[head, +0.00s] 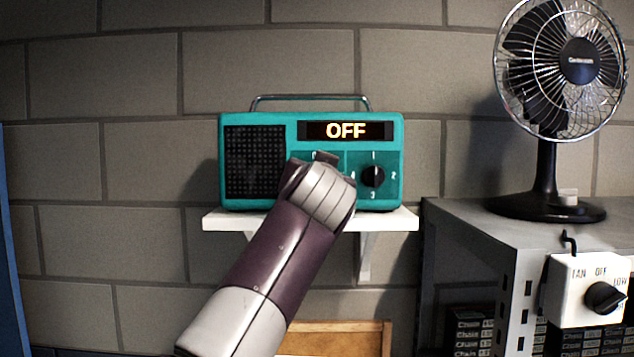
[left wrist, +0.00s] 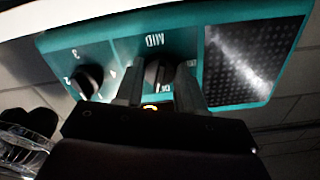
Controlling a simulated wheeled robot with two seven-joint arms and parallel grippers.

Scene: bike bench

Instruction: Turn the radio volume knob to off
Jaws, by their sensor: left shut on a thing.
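The teal radio (head: 262,117) stands on a white wall shelf, and its display (head: 346,130) reads OFF. My left gripper (head: 324,160) is in front of the radio's lower middle and hides the volume knob in the head view. In the left wrist view the dark volume knob (left wrist: 157,76) sits between the two fingers of my left gripper (left wrist: 160,88), which are shut on it. An upside-down MID label shows beside that knob. A second dark knob (head: 373,176), with numbers around it, is to the right in the head view; it also shows in the left wrist view (left wrist: 88,80). My right gripper is not in view.
The white shelf (head: 405,219) is narrow. A black fan (head: 547,170) stands on a grey metal cabinet (head: 470,222) at the right. A white switch box (head: 578,292) with a black knob is on the cabinet's front. Brick wall lies behind.

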